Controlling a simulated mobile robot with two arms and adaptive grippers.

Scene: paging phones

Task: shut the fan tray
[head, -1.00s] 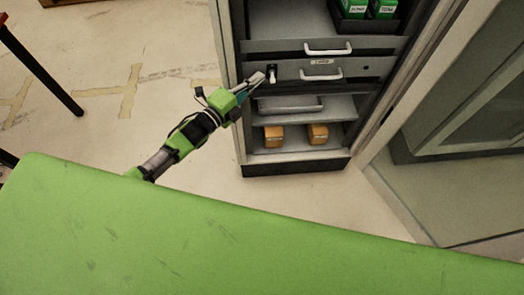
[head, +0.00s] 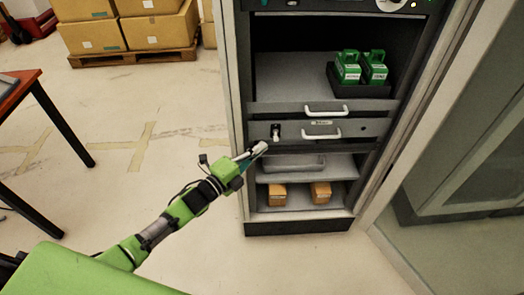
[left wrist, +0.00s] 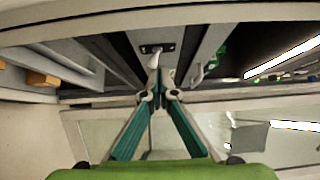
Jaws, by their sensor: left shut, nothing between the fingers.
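In the head view, two grey drawer fronts with pale bar handles sit one above the other in the cabinet. The lower front (head: 360,130) has a small label, too small to read, and a black latch plate with a white lever (head: 276,133) at its left. I cannot tell which is the fan tray or how far it stands out. My left gripper (head: 261,149) is shut and empty, just below and left of the lever. In the left wrist view the closed fingertips (left wrist: 157,88) point at the white lever (left wrist: 155,60); contact is unclear. My right gripper is out of view.
Above the drawers, a black holder (head: 358,88) carries green boxes. Below are a shallow grey tray (head: 292,163) and two orange-brown blocks (head: 320,192) on shelves. A cabinet door (head: 450,165) stands at right. A table (head: 20,85) and cartons (head: 155,30) are at left.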

